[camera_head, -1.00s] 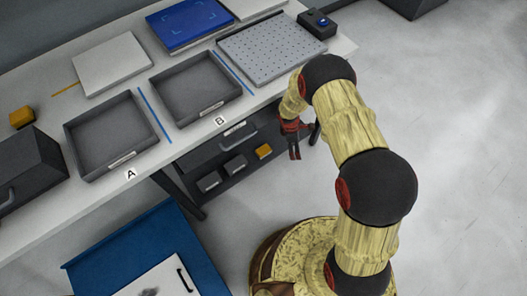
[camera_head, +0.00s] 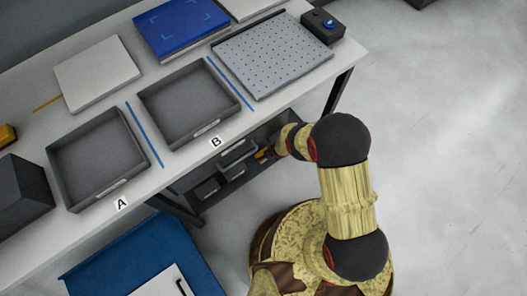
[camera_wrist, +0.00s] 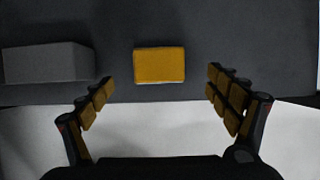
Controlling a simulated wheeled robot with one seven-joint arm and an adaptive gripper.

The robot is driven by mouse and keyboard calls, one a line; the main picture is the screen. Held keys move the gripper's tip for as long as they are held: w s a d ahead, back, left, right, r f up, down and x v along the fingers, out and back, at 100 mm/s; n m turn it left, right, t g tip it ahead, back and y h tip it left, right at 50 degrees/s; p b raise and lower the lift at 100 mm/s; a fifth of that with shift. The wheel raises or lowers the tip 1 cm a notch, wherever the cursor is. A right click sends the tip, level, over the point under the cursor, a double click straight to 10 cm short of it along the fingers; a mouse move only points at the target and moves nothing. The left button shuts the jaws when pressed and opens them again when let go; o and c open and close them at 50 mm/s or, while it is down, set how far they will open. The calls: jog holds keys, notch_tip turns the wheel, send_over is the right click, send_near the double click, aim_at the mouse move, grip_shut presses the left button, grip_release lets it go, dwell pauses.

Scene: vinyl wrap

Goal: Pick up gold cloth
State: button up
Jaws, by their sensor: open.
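The gold cloth (camera_wrist: 160,65) shows in the wrist view as a small golden-yellow block shape on a dark grey shelf (camera_wrist: 210,30). It lies ahead of my gripper (camera_wrist: 162,100), roughly centred between the two open fingers and apart from both. In the head view my gripper is at the lower shelf under the table, mostly hidden by my own arm. A bit of gold (camera_head: 263,155) shows there beside it, too small to tell cloth from finger pads.
A grey block (camera_wrist: 48,63) sits left of the cloth on the shelf. The white tabletop (camera_head: 60,122) is above, with tray A (camera_head: 97,198), tray B (camera_head: 185,142) and a perforated plate (camera_head: 270,55). A table leg (camera_head: 338,92) stands to the right.

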jog(key=b+x, duration=0.4)
jog(key=x, duration=0.3)
jog(key=shift+s+f, duration=0.1)
jog(key=shift+f, duration=0.2)
jog(key=c, duration=0.3)
jog(key=c, duration=0.8)
